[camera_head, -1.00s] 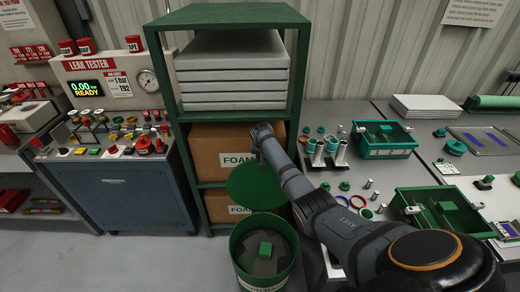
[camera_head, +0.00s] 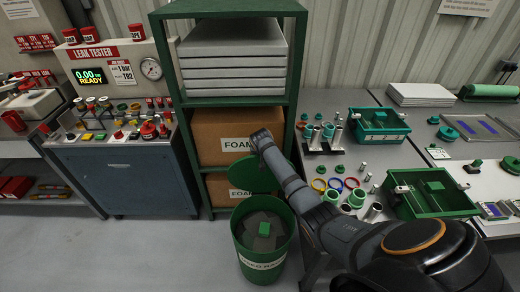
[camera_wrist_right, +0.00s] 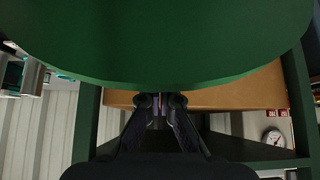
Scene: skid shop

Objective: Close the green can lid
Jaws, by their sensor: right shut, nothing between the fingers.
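The green can (camera_head: 247,250) stands on the floor in front of the shelf in the head view. Its mouth is open, with grey pieces and a green block (camera_head: 264,228) inside. Its round green lid (camera_head: 243,176) is raised at the back of the can, partly hidden by my right arm. In the wrist view the lid (camera_wrist_right: 160,40) fills the top. My right gripper (camera_wrist_right: 161,98) is shut and empty, its tips close to the lid's edge; contact cannot be told. In the head view its fingers are hidden at the arm's end. My left gripper is out of view.
A green shelf (camera_head: 187,152) with foam boxes (camera_head: 210,137) stands right behind the can. A bench (camera_head: 350,108) with green trays, rings and cylinders is on the right. The leak tester (camera_head: 103,72) is on the left. The floor left of the can is clear.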

